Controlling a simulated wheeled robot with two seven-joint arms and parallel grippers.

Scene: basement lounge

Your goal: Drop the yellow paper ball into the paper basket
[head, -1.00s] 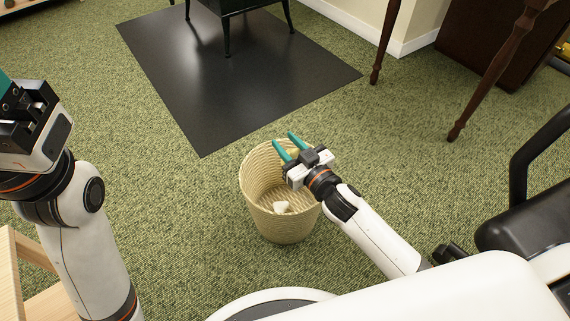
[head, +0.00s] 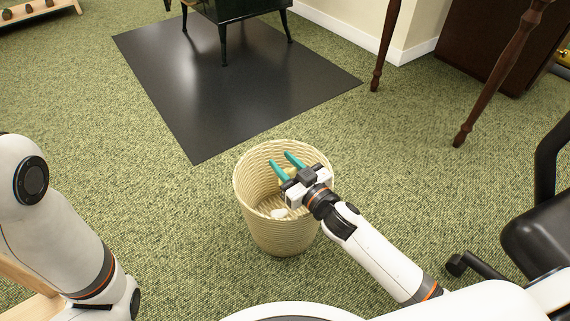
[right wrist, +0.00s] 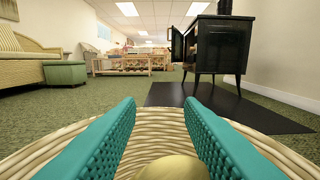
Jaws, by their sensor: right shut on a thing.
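The woven, cream-coloured paper basket (head: 284,238) stands upright on the carpet in the middle of the head view. My right gripper (head: 282,164) reaches over the basket's mouth, its teal fingers pointing towards the far rim. It is shut on the yellow paper ball (head: 286,174), mostly hidden by the gripper in the head view. In the right wrist view the ball (right wrist: 172,168) shows low between the two fingers, with the basket's rim (right wrist: 160,118) around and beyond it. My left arm is at the left, but its gripper is out of view.
A white crumpled paper (head: 279,213) lies inside the basket. A black floor plate (head: 240,95) under a dark stove (head: 232,20) lies beyond it. Dark table legs (head: 490,85) stand at the upper right. The carpet around the basket is clear.

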